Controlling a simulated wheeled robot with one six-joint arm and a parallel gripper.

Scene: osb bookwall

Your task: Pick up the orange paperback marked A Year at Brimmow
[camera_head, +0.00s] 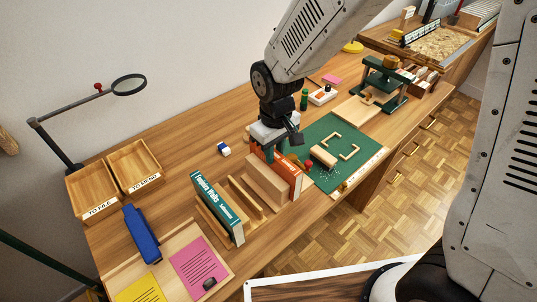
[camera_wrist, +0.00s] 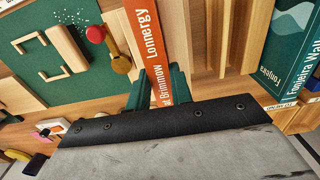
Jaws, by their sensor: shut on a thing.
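The orange paperback (camera_head: 291,178) stands upright at the right end of a light wooden book rack (camera_head: 262,185) in the head view. In the wrist view its orange spine (camera_wrist: 148,45) reads "Brimmow" and "Lonnergy"; the start of the title is hidden by my gripper. My gripper (camera_head: 279,150) reaches down onto the book's far end. In the wrist view the green fingers of my gripper (camera_wrist: 158,88) sit on either side of the spine, shut on it. I cannot tell whether the book is lifted.
A teal book (camera_head: 217,207) stands at the rack's left. A green mat (camera_head: 328,140) with a red-headed tool (camera_wrist: 96,34) and wooden pieces lies close on the right. Wooden trays (camera_head: 133,166), a blue object (camera_head: 141,234) and a magnifier (camera_head: 129,85) are at the left.

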